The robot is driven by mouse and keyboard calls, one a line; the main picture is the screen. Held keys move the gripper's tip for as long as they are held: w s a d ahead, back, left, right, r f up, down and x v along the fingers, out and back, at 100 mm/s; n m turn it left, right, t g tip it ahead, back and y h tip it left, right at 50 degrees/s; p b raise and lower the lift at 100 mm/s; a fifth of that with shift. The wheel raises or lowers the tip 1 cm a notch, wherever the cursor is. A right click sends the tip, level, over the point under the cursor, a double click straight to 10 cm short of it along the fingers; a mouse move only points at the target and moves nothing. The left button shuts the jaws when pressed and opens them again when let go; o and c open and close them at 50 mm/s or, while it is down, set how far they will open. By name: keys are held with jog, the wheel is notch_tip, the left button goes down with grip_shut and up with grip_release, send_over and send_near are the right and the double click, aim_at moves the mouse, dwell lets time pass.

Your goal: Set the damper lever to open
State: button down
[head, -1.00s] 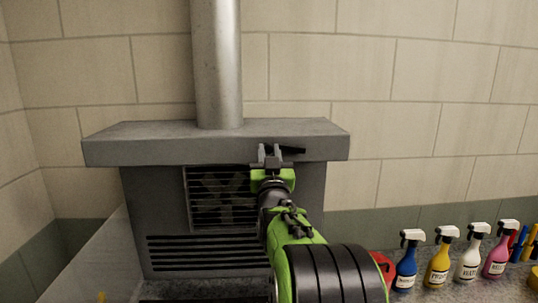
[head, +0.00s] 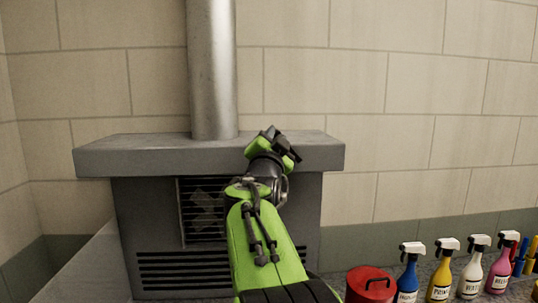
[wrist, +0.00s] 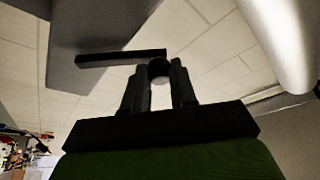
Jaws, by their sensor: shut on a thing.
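The damper lever (wrist: 118,58) is a dark flat bar with a round dark knob at one end. In the wrist view the bar runs left from the knob, close to the grey hood. My gripper (wrist: 158,84) has its two fingers on either side of the knob and is shut on it. In the head view my gripper (head: 280,143) is tilted at the right part of the hood's front edge. There the lever cannot be told apart from the dark fingers.
The grey hood (head: 120,158) has a round metal flue (head: 213,70) above it and a grille (head: 198,230) below, partly behind my arm. At lower right stand a red can (head: 370,283) and several spray bottles (head: 408,270). The wall above is clear.

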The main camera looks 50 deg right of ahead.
jog(key=shift+s+d+r+m+g+y+p, duration=0.15)
jog(key=shift+s+d+r+m+g, duration=0.4)
jog(key=shift+m, duration=0.85)
jog(key=shift+s+d+r+m+g+y+p, duration=0.1)
jog(key=shift+s+d+r+m+g+y, duration=0.2)
jog(key=shift+s+d+m+g, duration=0.75)
jog(key=shift+s+d+r+m+y+p, duration=0.15)
jog(key=shift+s+r+m, duration=0.3)
jog(key=shift+m, duration=1.3)
jog(key=c, duration=0.9)
grip_release()
jog(key=b+v, duration=0.4)
jog(key=v, duration=1.1)
jog(key=shift+s+a+b, duration=0.15)
jog(key=shift+a+b, duration=0.2)
jog(key=shift+b, duration=0.05)
